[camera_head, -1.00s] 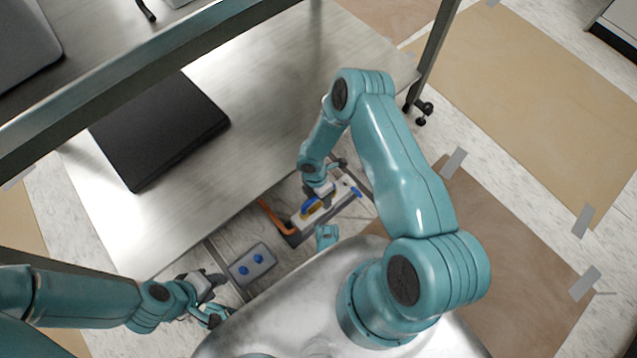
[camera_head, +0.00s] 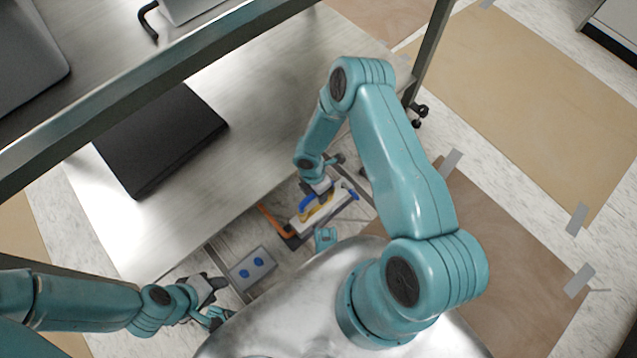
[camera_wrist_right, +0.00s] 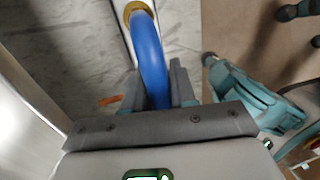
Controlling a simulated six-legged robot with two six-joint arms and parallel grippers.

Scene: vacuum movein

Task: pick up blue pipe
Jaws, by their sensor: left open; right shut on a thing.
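The blue pipe (camera_head: 307,202) is a small curved piece above the white and yellow unit (camera_head: 340,197) beneath the right arm. In the right wrist view the blue pipe (camera_wrist_right: 149,58) runs from a brass-coloured ring (camera_wrist_right: 137,10) down between the fingers. My right gripper (camera_head: 318,190) is shut on it; its fingers (camera_wrist_right: 157,88) sit on either side of the pipe. Whether the far end still touches the ring, I cannot tell. My left gripper (camera_head: 221,300) is open and empty at the lower left, away from the pipe.
A grey box with two blue knobs (camera_head: 252,268) lies left of the unit. An orange bent part (camera_head: 276,222) is beside the unit. A metal shelf (camera_head: 262,110) carries a flat black case (camera_head: 160,140); its upright (camera_head: 432,55) stands close to the right arm.

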